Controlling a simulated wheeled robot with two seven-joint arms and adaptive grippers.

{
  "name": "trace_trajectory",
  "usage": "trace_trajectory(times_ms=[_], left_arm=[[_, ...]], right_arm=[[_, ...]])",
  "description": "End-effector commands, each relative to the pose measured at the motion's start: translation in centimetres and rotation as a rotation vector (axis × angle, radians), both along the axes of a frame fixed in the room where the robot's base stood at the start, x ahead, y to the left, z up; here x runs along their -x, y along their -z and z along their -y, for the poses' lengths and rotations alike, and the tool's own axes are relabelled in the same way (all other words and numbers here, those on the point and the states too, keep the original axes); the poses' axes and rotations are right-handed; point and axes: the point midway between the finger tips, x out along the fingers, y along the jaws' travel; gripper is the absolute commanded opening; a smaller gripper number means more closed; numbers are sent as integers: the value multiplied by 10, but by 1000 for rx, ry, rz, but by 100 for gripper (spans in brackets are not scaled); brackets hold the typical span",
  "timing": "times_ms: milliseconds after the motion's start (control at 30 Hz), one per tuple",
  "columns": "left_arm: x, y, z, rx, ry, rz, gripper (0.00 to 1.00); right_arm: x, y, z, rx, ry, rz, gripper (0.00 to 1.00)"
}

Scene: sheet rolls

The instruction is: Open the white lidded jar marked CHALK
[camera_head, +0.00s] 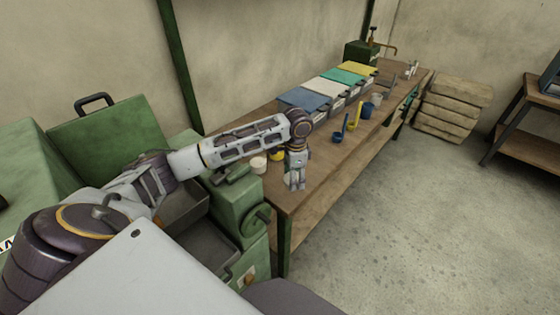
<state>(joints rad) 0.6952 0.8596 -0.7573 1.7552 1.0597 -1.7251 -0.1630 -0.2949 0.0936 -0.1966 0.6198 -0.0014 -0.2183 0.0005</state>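My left gripper (296,187) points down over the near end of the wooden workbench (300,202). Its fingers are small and close together here, so I cannot tell whether they are open or shut. A small white round-topped container (259,164) stands on the bench to the left of the gripper. A second pale, whitish object (287,179) shows partly behind the fingers. I cannot tell whether they touch it. No CHALK marking is readable on either, so I cannot tell which is the jar. My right gripper is not in view.
A yellow-topped container (277,155) stands behind the gripper. Blue (304,98), white, green and yellow lidded bins line the bench's back. A dark blue cup (338,137) and other small cups stand farther along. A green machine (238,200) adjoins the bench's near end.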

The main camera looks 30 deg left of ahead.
Motion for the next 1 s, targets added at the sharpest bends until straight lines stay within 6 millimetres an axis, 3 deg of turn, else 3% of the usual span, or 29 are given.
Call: trace_trajectory(times_ms=[600,1000], left_arm=[[-1,1,9,1,413,1,34],[-2,1,10,0,540,0,34]], right_arm=[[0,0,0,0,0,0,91],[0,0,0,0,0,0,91]])
